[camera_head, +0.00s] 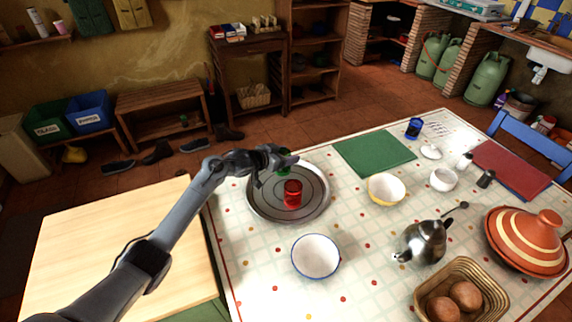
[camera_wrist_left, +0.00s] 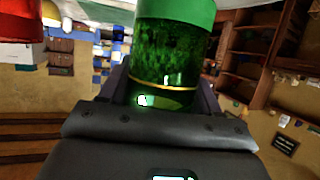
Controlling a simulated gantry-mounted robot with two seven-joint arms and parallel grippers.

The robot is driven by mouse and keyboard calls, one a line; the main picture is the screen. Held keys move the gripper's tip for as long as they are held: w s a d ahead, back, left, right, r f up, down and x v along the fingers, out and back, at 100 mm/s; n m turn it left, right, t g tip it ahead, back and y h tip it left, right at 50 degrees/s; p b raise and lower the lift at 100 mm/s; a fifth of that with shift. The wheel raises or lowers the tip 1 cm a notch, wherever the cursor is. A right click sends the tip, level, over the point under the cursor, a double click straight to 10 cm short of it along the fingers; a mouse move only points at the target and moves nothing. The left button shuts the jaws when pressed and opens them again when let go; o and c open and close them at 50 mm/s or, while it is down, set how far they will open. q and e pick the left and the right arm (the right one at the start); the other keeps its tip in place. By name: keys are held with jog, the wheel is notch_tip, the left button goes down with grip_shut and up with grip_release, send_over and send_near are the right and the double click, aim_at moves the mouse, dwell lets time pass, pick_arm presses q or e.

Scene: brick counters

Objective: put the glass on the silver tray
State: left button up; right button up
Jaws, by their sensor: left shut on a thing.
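The silver tray (camera_head: 261,210) lies on the table's left part. A red glass (camera_head: 292,195) stands on it near the middle. My left gripper (camera_head: 283,160) is at the tray's far edge, shut on a green glass (camera_head: 284,169), which is mostly hidden by the fingers in the head view. The green glass (camera_wrist_left: 174,55) fills the middle of the left wrist view, between the fingers. I cannot tell whether its base touches the tray. A blue glass (camera_head: 414,128) stands far right on the table. My right gripper is not in view.
A white bowl (camera_head: 316,257) stands in front of the tray, and a yellow bowl (camera_head: 386,189) to its right. A green mat (camera_head: 374,152) lies behind. A teapot (camera_head: 422,243), a bread basket (camera_head: 486,270) and a tagine (camera_head: 526,240) fill the right front.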

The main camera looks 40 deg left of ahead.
pick_arm(q)
jog(key=shift+f+b, duration=0.75)
jog(key=shift+f, duration=1.25)
jog(key=shift+f, duration=0.15)
jog(key=o, duration=1.2)
jog(key=shift+c, duration=0.2)
